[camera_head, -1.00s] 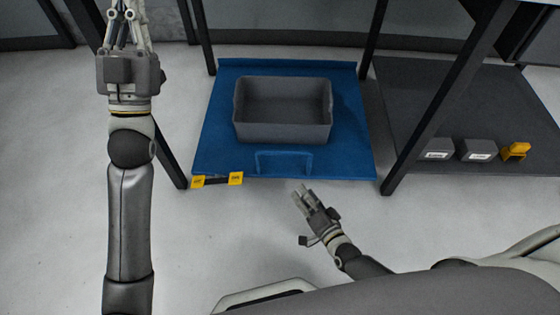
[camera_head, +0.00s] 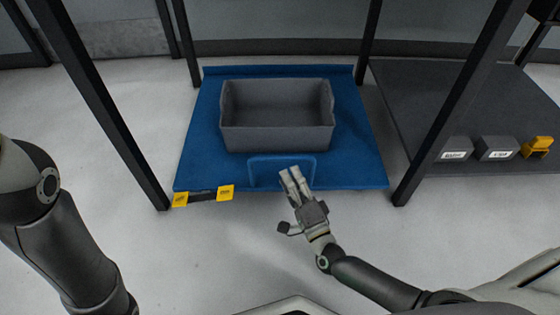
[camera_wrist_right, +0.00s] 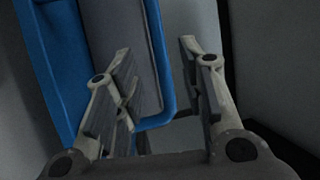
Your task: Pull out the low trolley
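The low trolley (camera_head: 205,140) is a flat blue platform low on the floor, with a raised back edge and a blue loop handle (camera_head: 282,158) at its front. A grey open bin (camera_head: 277,138) stands on it. My right gripper (camera_head: 293,172) is at the right part of the handle. In the right wrist view its fingers (camera_wrist_right: 158,85) are open, with one side of the blue handle (camera_wrist_right: 158,50) showing between them. Whether they touch it cannot be told. My left gripper is out of view; only part of that arm shows at the left edge.
Dark posts (camera_head: 110,120) stand left and right of the trolley. A dark low shelf (camera_head: 430,95) on the right holds two grey labelled boxes (camera_head: 495,149) and a yellow piece (camera_head: 537,146). Yellow tags (camera_head: 226,192) sit at the trolley's front left. The floor in front is clear.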

